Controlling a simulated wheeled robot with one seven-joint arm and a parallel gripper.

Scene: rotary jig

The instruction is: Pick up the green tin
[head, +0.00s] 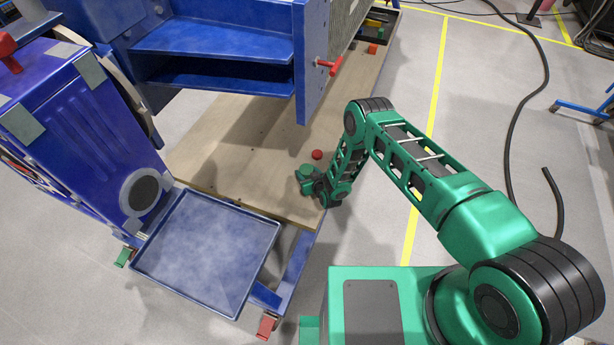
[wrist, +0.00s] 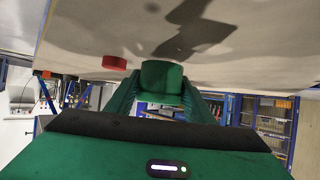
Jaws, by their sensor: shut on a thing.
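The green tin (head: 305,171) is at the end of my arm, over the front right part of the wooden board. In the wrist view the green tin (wrist: 162,74) sits between the two green fingers of my gripper (wrist: 161,92), which is shut on it. In the head view my gripper (head: 308,182) partly hides the tin's lower side. I cannot tell whether the tin touches the board or hangs just above it.
A red tin (head: 317,155) stands on the wooden board (head: 225,160) close behind the green tin; it also shows in the wrist view (wrist: 114,62). A blue tray (head: 205,250) is at the front left. A blue frame with a red handle (head: 329,67) overhangs the board.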

